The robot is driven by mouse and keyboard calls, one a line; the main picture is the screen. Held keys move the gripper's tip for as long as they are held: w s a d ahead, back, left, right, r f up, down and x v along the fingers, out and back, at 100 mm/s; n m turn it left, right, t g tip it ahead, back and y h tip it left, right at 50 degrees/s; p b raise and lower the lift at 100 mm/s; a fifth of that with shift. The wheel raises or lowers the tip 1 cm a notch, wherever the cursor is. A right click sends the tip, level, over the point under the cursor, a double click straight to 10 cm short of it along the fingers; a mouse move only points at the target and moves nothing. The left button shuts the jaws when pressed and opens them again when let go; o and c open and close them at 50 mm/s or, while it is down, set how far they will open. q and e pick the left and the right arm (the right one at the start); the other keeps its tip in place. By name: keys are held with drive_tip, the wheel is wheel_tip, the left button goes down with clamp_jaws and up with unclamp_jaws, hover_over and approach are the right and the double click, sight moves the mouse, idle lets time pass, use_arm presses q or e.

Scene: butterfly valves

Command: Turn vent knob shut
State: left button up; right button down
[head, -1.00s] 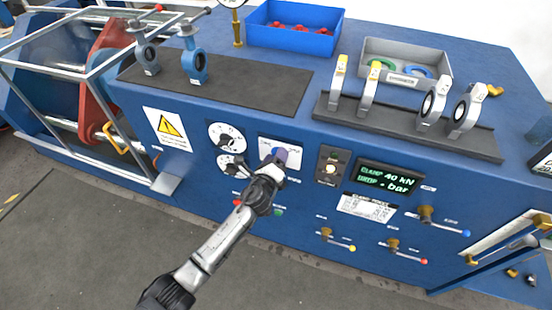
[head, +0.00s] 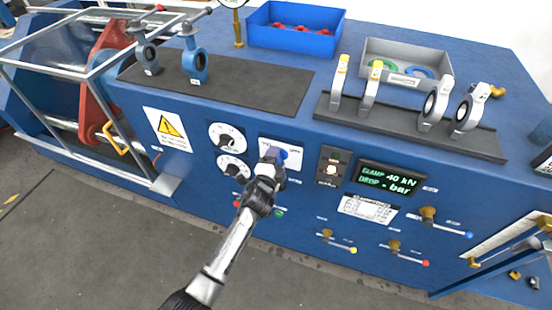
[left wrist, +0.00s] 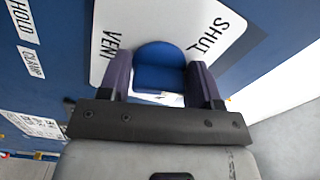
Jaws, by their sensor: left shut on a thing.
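The vent knob is blue and sits on a white label plate on the front panel, in the head view (head: 283,153) and the left wrist view (left wrist: 158,75). The plate (left wrist: 215,25) reads VENT on one side and SHUT on the other. My left gripper (head: 273,156) is at the knob; in the left wrist view its two dark fingers (left wrist: 160,82) stand on either side of the knob, shut on it. The gripper hides part of the knob and plate in the head view. My right gripper is not in view.
Two white dials (head: 227,136) are left of the knob, a switch plate (head: 331,168) and a green-lit display (head: 389,179) to its right. Lever valves (head: 428,215) stick out lower right. Valves stand on the bench top, with a blue bin (head: 294,28) behind.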

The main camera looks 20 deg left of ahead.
use_arm(q)
drive_tip(key=n+p, duration=0.1)
drive_tip(key=n, duration=0.3)
drive_tip(key=shift+n, duration=0.3)
drive_tip(key=n+p, duration=0.1)
drive_tip(key=n, duration=0.3)
drive_tip(key=shift+d+f, duration=0.1)
drive_tip(key=shift+n, duration=0.3)
drive_tip(key=o, duration=0.8)
drive_tip(key=shift+s, duration=0.1)
drive_tip(key=s+p, duration=0.2)
drive_tip(key=s, duration=1.1)
drive_tip(key=shift+s+d, duration=0.15)
drive_tip(key=shift+s, duration=0.2)
drive_tip(key=shift+f, duration=0.1)
